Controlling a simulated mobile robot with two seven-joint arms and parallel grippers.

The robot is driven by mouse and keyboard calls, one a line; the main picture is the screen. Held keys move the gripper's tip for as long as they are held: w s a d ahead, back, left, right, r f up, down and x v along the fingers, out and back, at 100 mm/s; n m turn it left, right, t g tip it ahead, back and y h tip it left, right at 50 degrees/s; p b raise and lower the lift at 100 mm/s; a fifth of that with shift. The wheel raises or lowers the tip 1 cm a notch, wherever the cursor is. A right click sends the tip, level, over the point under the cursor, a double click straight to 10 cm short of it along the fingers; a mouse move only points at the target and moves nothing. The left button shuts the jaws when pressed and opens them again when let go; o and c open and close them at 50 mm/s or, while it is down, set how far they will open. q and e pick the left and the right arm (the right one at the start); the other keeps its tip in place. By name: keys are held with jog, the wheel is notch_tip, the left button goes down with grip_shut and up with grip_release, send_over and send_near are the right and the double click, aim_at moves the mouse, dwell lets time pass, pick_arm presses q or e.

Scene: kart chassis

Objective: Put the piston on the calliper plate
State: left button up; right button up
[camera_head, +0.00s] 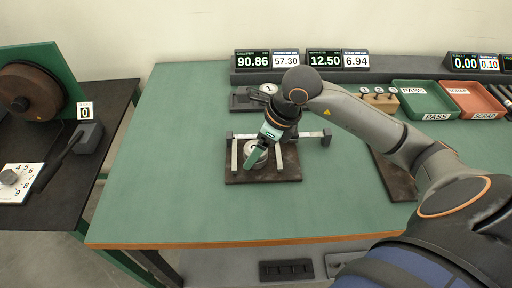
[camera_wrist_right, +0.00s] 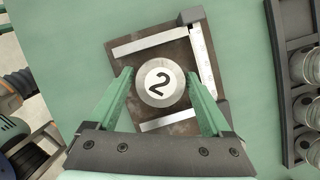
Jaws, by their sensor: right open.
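The piston (camera_wrist_right: 161,84), a silver disc from above with a black 2 on top, stands on the dark calliper plate (camera_wrist_right: 125,75) between two pale bars. In the head view the piston (camera_head: 257,156) is partly hidden behind my right gripper (camera_head: 257,152), which is over the calliper plate (camera_head: 284,177). In the right wrist view the green fingers of my right gripper (camera_wrist_right: 160,78) are open, one on each side of the piston, with a gap showing at both sides. My left gripper is not in view.
A dark rack (camera_wrist_right: 284,125) with several silver cylinders is at the right of the wrist view. Displays (camera_head: 300,58), a green PASS tray (camera_head: 425,98) and a red SCRAP tray (camera_head: 473,98) line the back. The green table's front left (camera_head: 165,200) is clear.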

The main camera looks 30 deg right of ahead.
jog(key=v, duration=1.1)
jog(key=shift+r, duration=0.35)
jog(key=shift+s+d, duration=0.1)
jog(key=shift+d, duration=0.05)
